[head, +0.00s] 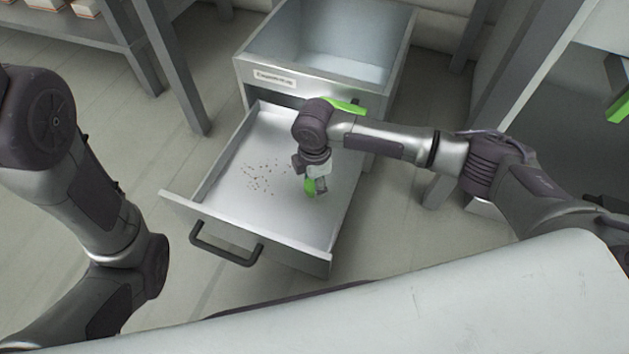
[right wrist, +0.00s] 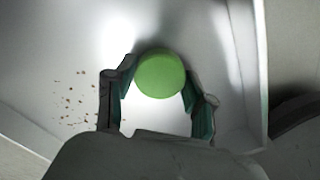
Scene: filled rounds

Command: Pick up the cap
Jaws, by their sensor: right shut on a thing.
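The cap (right wrist: 160,76) is a round, green, flat-topped piece. In the right wrist view it sits between the two fingers of my right gripper (right wrist: 168,88), which is shut on it. In the head view my right gripper (head: 315,186) points down inside the open drawer, over the right part of its floor. A green patch shows at its fingertips there, too small to tell cap from finger. I cannot tell whether the cap touches the drawer floor. My left arm shows at the left of the head view, but its gripper is out of sight.
The open drawer (head: 222,215) has raised walls and a dark front handle (head: 226,250). Small brown crumbs (head: 262,178) lie scattered on its floor, left of my right gripper. The cabinet (head: 325,40) above has an open top. Shelf legs (head: 172,70) stand to the left.

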